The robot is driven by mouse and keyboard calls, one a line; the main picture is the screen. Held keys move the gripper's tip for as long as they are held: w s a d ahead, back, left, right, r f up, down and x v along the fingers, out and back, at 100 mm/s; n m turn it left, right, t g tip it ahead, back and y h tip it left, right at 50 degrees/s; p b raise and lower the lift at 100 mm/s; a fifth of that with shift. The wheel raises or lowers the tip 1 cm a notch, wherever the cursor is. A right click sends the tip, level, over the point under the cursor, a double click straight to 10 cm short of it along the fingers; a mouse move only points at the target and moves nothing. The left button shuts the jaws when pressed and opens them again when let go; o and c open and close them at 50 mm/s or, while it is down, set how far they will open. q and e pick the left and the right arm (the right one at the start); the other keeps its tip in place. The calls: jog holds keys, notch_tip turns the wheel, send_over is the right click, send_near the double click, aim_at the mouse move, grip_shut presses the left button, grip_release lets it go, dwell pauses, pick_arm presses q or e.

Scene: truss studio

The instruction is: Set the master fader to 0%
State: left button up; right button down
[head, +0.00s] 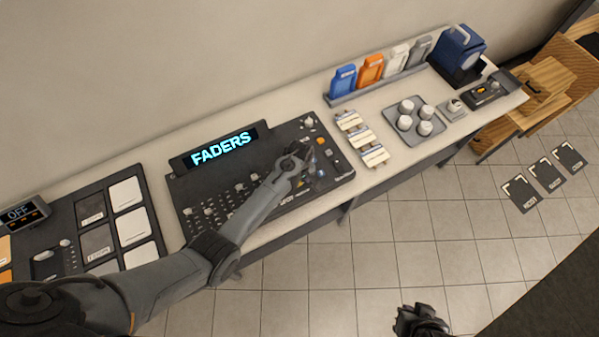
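The dark fader console (225,188) lies on the long bench, with its display (221,148) reading "FADERS" in cyan. Small knobs and fader caps (239,187) sit in rows across it. My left gripper (306,158) is over the right part of the console, among the controls there. Its fingers are too small against the dark panel to show whether they are open or shut. I cannot make out which control is the master fader, and the gripper hides part of that area. My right gripper (421,319) hangs over the floor at the bottom, away from the bench.
A panel of white and grey pads (126,194) and a small display reading "OFF" (20,212) stand left of the console. White-topped blocks (361,138), a tray of white cups (415,118) and coloured upright holders (370,70) stand to its right. Tiled floor lies in front.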

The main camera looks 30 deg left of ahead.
pick_arm(q)
notch_tip(320, 180, up, 9)
jog(key=shift+r, duration=0.2)
dwell(0.6)
jog(key=s+a+f+g+p, duration=0.15)
jog(key=s+f, duration=0.25)
jog(key=s, duration=0.7)
jog(key=s+a+f+g+p, duration=0.15)
jog(key=s+f, duration=0.35)
jog(key=s, duration=0.6)
jog(key=s+a+r+m+t, duration=0.1)
jog(key=s+r+m+t, duration=0.1)
jog(key=s+r+m, duration=0.45)
notch_tip(320, 180, up, 16)
jog(key=w+d+m+t, duration=0.1)
jog(key=w+m+t, duration=0.1)
jog(key=m+t, duration=0.2)
jog(key=shift+w+d+f+m+t+p, duration=0.25)
jog(key=shift+m+p, duration=0.2)
jog(key=shift+m, duration=0.7)
jog(key=shift+a+r, duration=0.1)
